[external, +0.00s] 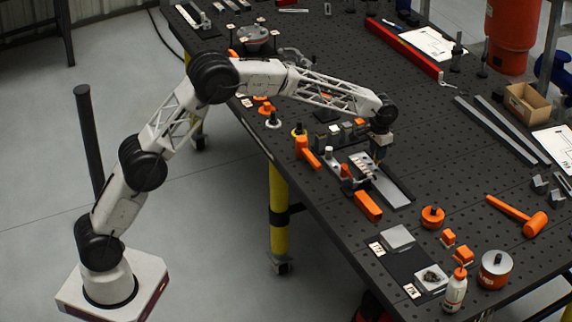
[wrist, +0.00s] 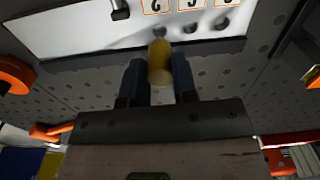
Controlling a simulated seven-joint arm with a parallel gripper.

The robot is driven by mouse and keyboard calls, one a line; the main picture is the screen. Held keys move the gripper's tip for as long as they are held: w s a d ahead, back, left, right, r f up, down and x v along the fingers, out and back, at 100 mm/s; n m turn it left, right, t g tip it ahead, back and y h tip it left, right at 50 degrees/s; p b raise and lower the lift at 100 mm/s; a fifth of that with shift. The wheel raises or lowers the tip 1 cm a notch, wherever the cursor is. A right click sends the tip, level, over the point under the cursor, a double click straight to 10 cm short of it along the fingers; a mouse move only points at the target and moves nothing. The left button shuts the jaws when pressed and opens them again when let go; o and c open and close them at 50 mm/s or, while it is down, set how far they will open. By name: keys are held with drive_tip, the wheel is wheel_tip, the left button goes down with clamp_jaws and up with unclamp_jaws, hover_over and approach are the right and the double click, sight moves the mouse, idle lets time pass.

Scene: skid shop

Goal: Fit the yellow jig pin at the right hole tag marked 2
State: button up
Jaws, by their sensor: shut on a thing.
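My gripper (wrist: 158,78) is shut on the yellow jig pin (wrist: 160,60), which stands between the two dark fingers in the wrist view. In the external view my gripper (external: 380,150) is above the work plate, and the pin is too small to make out clearly. The light plate (wrist: 90,30) lies beyond the fingers in the wrist view. It has a row of dark holes (wrist: 190,25) with orange-framed number tags (wrist: 190,4) behind them, partly cut off by the picture edge. The pin's far end overlaps the plate near the leftmost visible hole; I cannot tell whether it touches.
An orange clamp (external: 308,154) and an orange block (external: 368,206) are close by the plate (external: 390,188) on the dark perforated table. Bare table lies right of the plate.

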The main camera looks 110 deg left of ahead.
drive_tip(key=shift+f, duration=1.8)
idle(2.2)
drive_tip(key=o, duration=1.2)
drive_tip(key=shift+r, duration=0.2)
drive_tip(key=shift+r, duration=1.3)
drive_tip(key=shift+r, duration=0.15)
drive_tip(key=shift+r, duration=1.85)
